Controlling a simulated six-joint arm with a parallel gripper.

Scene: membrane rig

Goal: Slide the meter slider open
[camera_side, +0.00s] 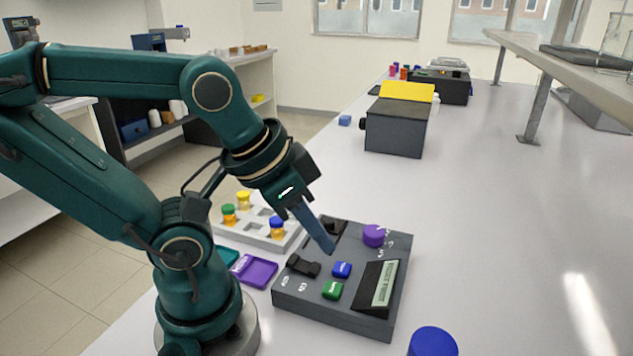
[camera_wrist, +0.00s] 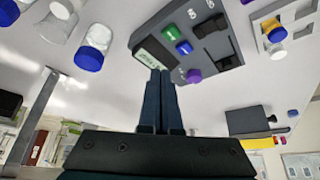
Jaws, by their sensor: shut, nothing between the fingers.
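The meter (camera_side: 330,312) is a dark grey box on the white bench. It has a display (camera_side: 384,284), a purple knob (camera_side: 374,235), a blue button (camera_side: 342,269) and a green button (camera_side: 332,290). A black raised part (camera_side: 303,265) sits at its left, and a black recessed part (camera_side: 331,225) at its back left, partly behind my fingers; I cannot tell which is the slider. Both also show in the wrist view (camera_wrist: 210,26) (camera_wrist: 217,46). My gripper (camera_side: 331,249) is shut and empty, fingertips over the meter's back half; contact is unclear. The wrist view shows its fingers (camera_wrist: 160,73) together.
A grey rack (camera_side: 262,240) with small capped vials and a purple tray (camera_side: 254,271) lie left of the meter. A blue-capped container (camera_side: 432,342) stands at the front right. The bench right of the meter is clear.

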